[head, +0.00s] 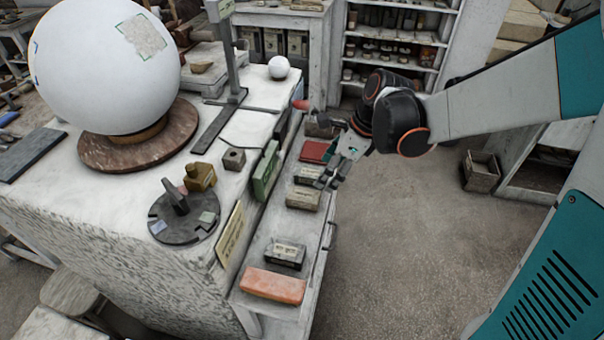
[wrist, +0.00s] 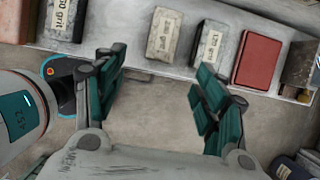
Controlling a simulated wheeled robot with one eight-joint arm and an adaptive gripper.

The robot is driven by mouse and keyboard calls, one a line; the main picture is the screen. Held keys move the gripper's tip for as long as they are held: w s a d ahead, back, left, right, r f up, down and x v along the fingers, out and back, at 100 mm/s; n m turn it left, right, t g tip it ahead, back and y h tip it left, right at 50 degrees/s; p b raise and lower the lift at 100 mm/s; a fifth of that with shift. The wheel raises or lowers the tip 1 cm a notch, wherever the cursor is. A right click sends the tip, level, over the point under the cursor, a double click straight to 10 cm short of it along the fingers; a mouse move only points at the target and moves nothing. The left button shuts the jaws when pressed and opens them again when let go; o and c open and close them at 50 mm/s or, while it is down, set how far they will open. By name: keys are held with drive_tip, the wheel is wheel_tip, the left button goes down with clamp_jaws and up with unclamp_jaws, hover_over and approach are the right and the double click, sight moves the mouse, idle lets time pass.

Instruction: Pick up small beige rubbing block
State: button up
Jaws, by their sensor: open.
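My gripper (head: 328,179) is over the shelf's outer edge, close to the beige block and the grey labelled block. In the wrist view my gripper (wrist: 158,78) is open with nothing between its teal fingers. The fingers look apart from the beige block; their height above it is hard to tell.
The grey labelled block (wrist: 210,44) and red block (wrist: 257,58) lie to the right along the shelf. A dark labelled block (head: 285,255) and an orange block (head: 272,285) lie nearer. A green upright piece (head: 265,171) stands on the inner side. Open floor (head: 410,240) lies right.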

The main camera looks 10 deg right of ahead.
sight(306, 194)
drive_tip(key=b+x, duration=0.2)
drive_tip(key=x, duration=0.6)
drive_tip(key=shift+w+a+f, duration=0.1)
drive_tip(key=shift+a+f, duration=0.05)
drive_tip(key=shift+a, duration=0.05)
drive_tip(key=shift+w+a+b+x, duration=0.15)
drive_tip(key=shift+b+x, duration=0.25)
drive_tip(key=shift+x, duration=0.45)
drive_tip(key=shift+w+a+b+x, duration=0.1)
drive_tip(key=shift+b+x, duration=0.25)
drive_tip(key=shift+x, duration=0.55)
drive_tip(key=shift+w+a+b+x, duration=0.15)
drive_tip(key=shift+b+x, duration=0.25)
drive_tip(key=shift+x, duration=0.45)
drive_tip(key=shift+r, duration=0.25)
drive_tip(key=shift+c, duration=0.6)
drive_tip(key=c, duration=1.3)
